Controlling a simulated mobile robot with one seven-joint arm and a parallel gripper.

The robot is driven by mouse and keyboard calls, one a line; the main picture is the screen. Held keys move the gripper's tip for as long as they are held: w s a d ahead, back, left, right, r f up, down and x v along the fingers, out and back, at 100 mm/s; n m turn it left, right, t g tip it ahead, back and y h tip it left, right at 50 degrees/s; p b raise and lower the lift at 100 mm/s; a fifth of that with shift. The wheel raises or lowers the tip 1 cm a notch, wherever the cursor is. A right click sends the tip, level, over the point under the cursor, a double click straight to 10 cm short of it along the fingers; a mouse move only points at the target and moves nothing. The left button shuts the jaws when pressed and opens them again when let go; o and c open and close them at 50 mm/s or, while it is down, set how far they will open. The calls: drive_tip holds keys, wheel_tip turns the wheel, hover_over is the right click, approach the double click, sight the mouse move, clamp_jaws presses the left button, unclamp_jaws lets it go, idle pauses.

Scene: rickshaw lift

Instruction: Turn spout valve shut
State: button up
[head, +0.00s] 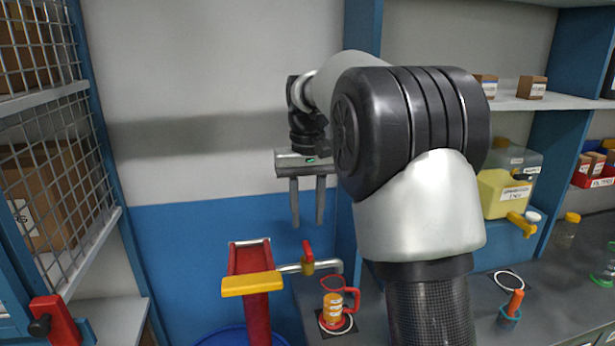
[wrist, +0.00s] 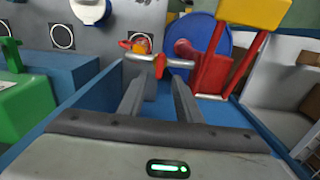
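The spout valve is a small red handle (head: 308,252) standing upright on a horizontal metal spout pipe (head: 288,268). The pipe runs from a red pump stand (head: 262,318) with a yellow bar (head: 250,284), and bends down above a red-rimmed jug (head: 332,307) with orange contents. My gripper (head: 307,222) is open and empty, fingers pointing down, and appears above the valve in the head view. In the wrist view, the red handle (wrist: 160,66) and the pipe (wrist: 148,57) show beyond the gap between my fingers (wrist: 157,84), with no contact visible.
A yellow container (head: 500,194) with a tap stands on the right shelf. A blue drum (head: 232,337) lies below the pump stand. A mesh cage (head: 45,130) stands left; the wall behind is bare.

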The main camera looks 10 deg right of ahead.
wheel_tip(320, 180, up, 10)
drive_tip(key=p, duration=0.1)
drive_tip(key=shift+f, duration=0.2)
